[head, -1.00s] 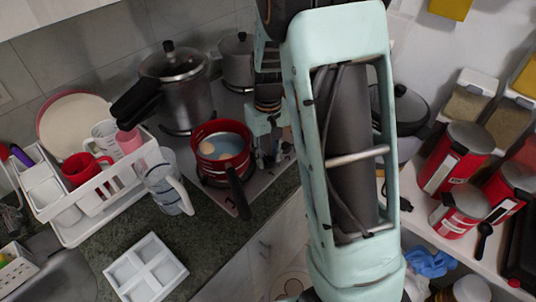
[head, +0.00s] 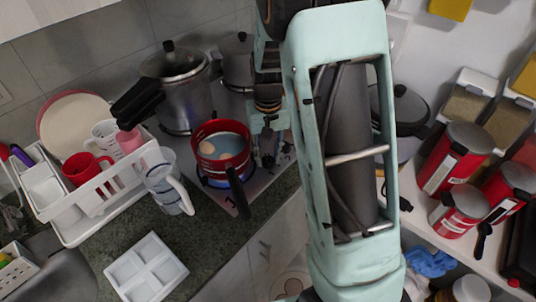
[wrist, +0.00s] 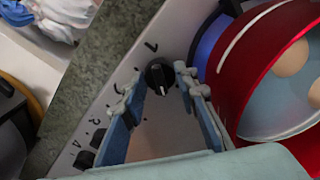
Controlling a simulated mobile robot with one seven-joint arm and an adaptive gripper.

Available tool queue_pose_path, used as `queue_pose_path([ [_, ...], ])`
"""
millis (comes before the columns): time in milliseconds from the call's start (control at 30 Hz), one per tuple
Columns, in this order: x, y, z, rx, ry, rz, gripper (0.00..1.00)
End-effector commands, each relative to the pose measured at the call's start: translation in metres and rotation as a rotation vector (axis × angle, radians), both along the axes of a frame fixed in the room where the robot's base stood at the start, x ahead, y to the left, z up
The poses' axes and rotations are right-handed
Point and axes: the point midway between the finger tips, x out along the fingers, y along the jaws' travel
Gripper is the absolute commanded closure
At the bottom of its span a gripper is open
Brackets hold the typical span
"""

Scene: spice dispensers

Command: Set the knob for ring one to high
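A black round knob (wrist: 158,77) with a white pointer mark sits on the grey stove panel, beside a printed mark that looks like a 1. Its pointer is toward the bottom of the wrist view. My gripper (wrist: 160,72) is open, its two light-blue fingers on either side of the knob; I cannot tell whether either touches it. In the head view, my gripper (head: 268,143) is at the stove, right of the red pot (head: 222,135), and the knob is not clearly visible. Blue glow (head: 216,183) shows under the pot, and also in the wrist view (wrist: 208,45).
The pot's dark handle (head: 238,193) sticks out over the stove edge. More black knobs (wrist: 85,159) line the panel. A pressure cooker (head: 178,95) stands behind the pot. A clear jug (head: 163,183) and a dish rack (head: 75,225) are at left.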

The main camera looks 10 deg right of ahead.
Motion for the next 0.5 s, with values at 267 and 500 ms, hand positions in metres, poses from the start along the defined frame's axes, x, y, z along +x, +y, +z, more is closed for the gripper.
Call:
queue_pose_path([
  [267, 0.0007, 0.0002, 0.0005, 0.000, -0.002, 0.001, 0.54],
  [500, 0.0002, 0.0006, 0.0001, 0.001, -0.001, 0.016, 0.54],
])
